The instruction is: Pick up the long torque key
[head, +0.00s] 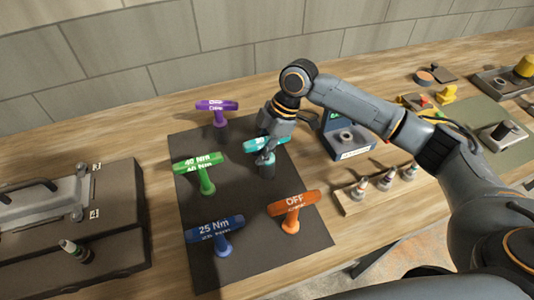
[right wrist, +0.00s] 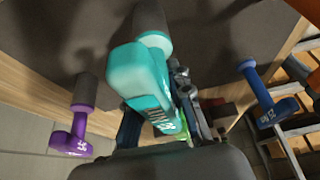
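Several T-handled torque keys stand on a dark mat (head: 265,230): a teal one (head: 267,170), a purple one (head: 218,106), a green one (head: 205,180), a blue one (head: 222,243) and an orange one (head: 292,215). Which one is the long key I cannot tell. My right gripper (head: 268,148) is at the teal key's handle, reaching it from above. In the right wrist view the teal handle (right wrist: 140,80) lies close in front of my right gripper (right wrist: 158,108), one finger beside it. The handle hides the other finger, so the grip is unclear. My left gripper is out of view.
A dark case (head: 120,225) stands at the left. A wooden block (head: 350,205) with several small fittings and a blue box (head: 345,142) are right of the mat. A brick wall is behind the bench. In the right wrist view the purple key (right wrist: 75,130) and blue key (right wrist: 262,95) flank the gripper.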

